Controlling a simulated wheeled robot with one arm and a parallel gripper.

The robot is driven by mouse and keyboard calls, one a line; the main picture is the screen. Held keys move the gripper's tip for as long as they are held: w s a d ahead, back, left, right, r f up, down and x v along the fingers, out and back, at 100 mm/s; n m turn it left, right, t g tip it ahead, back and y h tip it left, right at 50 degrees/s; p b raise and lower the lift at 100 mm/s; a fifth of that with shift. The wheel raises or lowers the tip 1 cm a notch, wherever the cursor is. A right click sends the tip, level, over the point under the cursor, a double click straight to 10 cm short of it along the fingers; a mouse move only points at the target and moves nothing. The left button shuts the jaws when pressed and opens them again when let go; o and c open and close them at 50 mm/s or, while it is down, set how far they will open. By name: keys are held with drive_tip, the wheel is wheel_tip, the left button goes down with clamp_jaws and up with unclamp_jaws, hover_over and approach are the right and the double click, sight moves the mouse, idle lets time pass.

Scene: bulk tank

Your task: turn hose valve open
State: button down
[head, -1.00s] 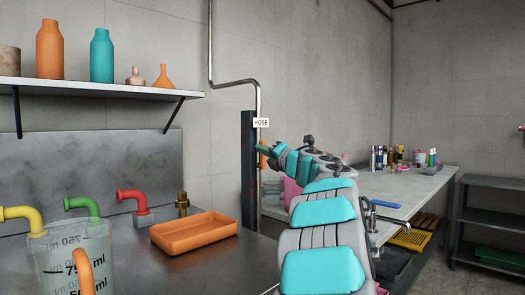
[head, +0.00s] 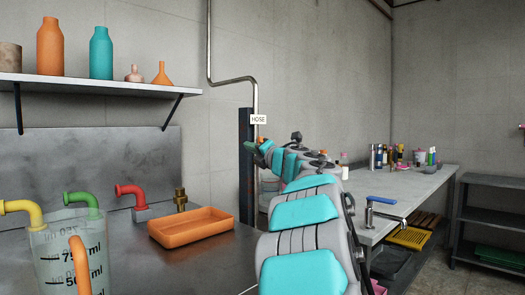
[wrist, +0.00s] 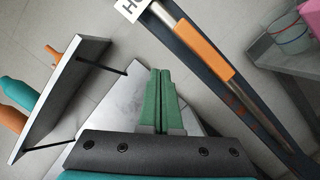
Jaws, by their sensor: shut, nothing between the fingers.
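The hose valve has an orange lever (wrist: 190,48), seen large in the wrist view, lying along a metal pipe on a dark upright post (wrist: 235,80). A white HOSE label (head: 258,119) marks it in the head view, and a cut-off label corner shows in the wrist view (wrist: 130,8). In the head view my arm hides most of the lever. My gripper (wrist: 167,72) has green fingers pressed together, with nothing between them. In the wrist view the fingertips are left of and below the lever, apart from it. My gripper's tip (head: 252,147) shows by the post in the head view.
A steel counter with an orange tray (head: 192,229) and a measuring jug (head: 68,255) is at left. A shelf with bottles (head: 90,84) hangs above it. A pale bench (head: 410,180) with a blue-handled tap (head: 382,200) stands right of my arm.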

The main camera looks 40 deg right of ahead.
drive_tip(key=s+a, duration=0.2)
drive_tip(key=s, duration=0.8)
drive_tip(key=shift+b, duration=0.4)
